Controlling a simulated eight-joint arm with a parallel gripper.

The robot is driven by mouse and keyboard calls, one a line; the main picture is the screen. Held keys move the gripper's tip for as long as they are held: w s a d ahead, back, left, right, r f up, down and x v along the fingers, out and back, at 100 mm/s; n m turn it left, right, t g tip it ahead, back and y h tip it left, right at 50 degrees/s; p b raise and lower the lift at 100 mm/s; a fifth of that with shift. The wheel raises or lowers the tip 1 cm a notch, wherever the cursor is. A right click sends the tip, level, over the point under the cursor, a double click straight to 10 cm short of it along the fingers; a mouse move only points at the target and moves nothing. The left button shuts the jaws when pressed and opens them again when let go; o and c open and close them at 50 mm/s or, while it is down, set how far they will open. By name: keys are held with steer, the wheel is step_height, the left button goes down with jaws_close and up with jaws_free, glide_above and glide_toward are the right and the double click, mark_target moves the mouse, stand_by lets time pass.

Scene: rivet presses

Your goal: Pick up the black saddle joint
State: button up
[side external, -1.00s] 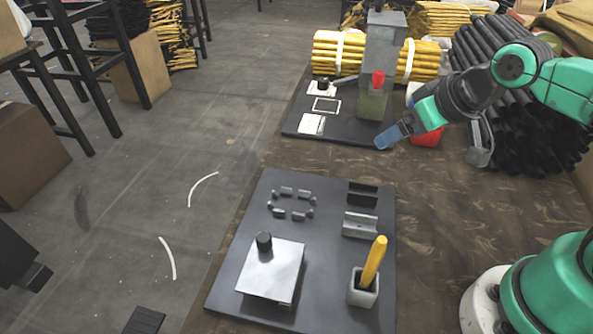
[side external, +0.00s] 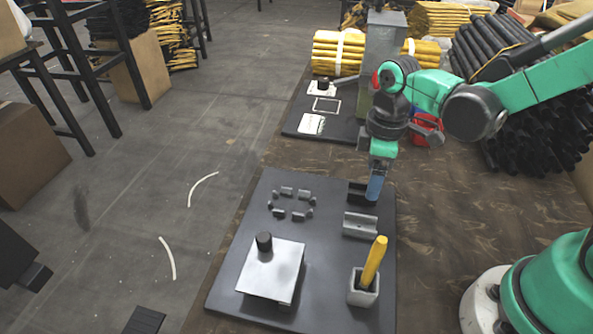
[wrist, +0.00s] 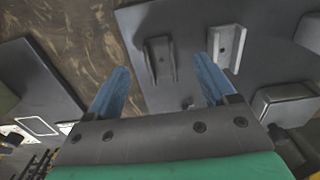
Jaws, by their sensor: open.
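The black saddle joint (side external: 357,188) lies at the top right of the near dark board, partly hidden behind my fingers in the side view. A light grey saddle joint (side external: 360,225) lies just below it. My gripper (side external: 374,193) points down over the black saddle joint's right side, open and empty. In the wrist view, the black saddle joint (wrist: 159,60) shows between my two blue fingers (wrist: 161,68); I cannot tell the exact height gap. The grey saddle joint (wrist: 227,46) is right of it, near the right finger.
The near dark board (side external: 330,190) also holds a ring of small grey pieces (side external: 291,204), a silver box with a black knob (side external: 270,270) and a grey cup with a yellow handle (side external: 364,286). The rivet press (side external: 384,45) stands behind on another board.

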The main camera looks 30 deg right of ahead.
mark_target(363, 193)
steer(key=shift+f, duration=1.8)
jaws_close()
steer(key=shift+r, duration=0.15)
